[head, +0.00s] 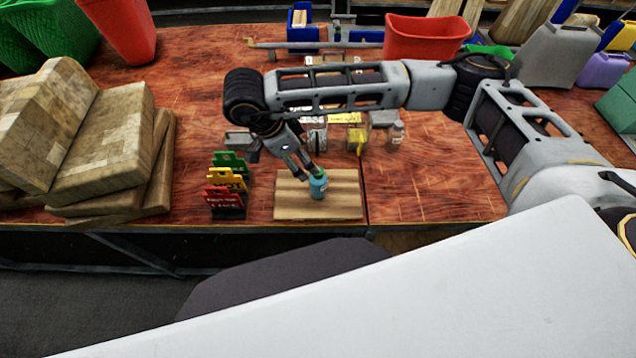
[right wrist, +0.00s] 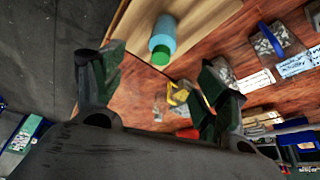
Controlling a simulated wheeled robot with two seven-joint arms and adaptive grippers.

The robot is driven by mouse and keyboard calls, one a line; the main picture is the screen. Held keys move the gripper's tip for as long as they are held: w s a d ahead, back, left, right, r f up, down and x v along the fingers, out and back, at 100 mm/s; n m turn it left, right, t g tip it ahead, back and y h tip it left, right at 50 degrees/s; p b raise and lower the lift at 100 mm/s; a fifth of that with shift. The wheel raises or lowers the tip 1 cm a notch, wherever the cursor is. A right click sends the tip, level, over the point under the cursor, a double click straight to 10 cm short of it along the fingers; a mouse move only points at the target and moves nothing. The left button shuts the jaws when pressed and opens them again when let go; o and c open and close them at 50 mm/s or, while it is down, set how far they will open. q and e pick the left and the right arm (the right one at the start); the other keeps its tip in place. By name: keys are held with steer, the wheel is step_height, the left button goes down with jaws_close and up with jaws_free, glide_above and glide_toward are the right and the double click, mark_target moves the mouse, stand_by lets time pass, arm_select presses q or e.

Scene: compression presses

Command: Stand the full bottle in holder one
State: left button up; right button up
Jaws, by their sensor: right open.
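A blue bottle with a green cap (head: 318,187) stands on a pale wooden board (head: 345,204) at the table's front. The bottle also shows in the right wrist view (right wrist: 163,36), cap toward my gripper. My right gripper (head: 301,168) is open, just above and beside the cap; in the right wrist view its fingers (right wrist: 163,88) are spread with nothing between them. Behind the board are a grey-and-clear holder (head: 315,138) and a yellow holder (head: 356,139); their labels are too small to read. My left gripper is out of view.
A rack of coloured tags (head: 228,185) stands just left of the board. Stacked wooden blocks (head: 100,140) fill the table's left. A red bin (head: 425,38) stands at the back. Bare table lies right of the board.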

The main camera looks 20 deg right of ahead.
mark_target(318, 177)
steer(key=shift+p+x, duration=0.55)
steer(key=shift+x, duration=3.3)
steer(key=shift+p+x, duration=0.4)
steer(key=shift+x, duration=0.35)
steer(key=shift+p+x, duration=0.45)
steer(key=shift+x, duration=1.4)
steer(key=shift+w+a, duration=0.1)
steer(key=c, duration=1.3)
